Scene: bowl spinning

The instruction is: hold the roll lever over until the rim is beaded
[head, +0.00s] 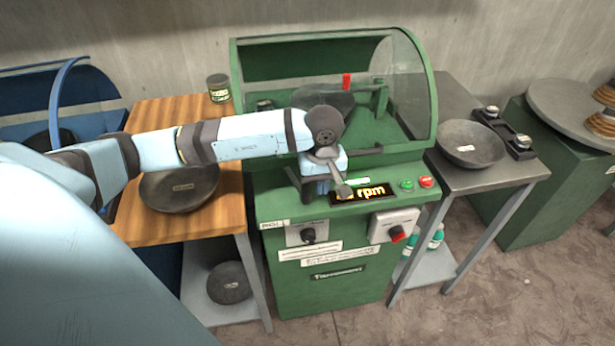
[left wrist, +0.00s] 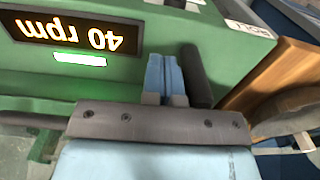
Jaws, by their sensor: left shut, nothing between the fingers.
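The green spinning machine (head: 318,265) stands in the middle under a clear hood. My left gripper (head: 322,187) is over its front top edge, beside the display (head: 375,192). In the left wrist view its blue fingers (left wrist: 167,70) are shut with nothing between them. A dark grey bar, which looks like the roll lever (left wrist: 195,75), is close beside the fingers; I cannot tell whether they touch. The display (left wrist: 70,32) reads 40 rpm, upside down there, with a lit green bar (left wrist: 80,60) beside it. A dark round workpiece (head: 325,97) is under the hood, partly hidden by my arm; its rim is unclear.
A wooden table (head: 160,230) at left bears a dark bowl (head: 178,190) and a tin (head: 218,88). A grey metal table (head: 480,183) at right bears another bowl (head: 470,143). The machine front has a black knob (head: 308,235) and a red button (head: 397,233).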

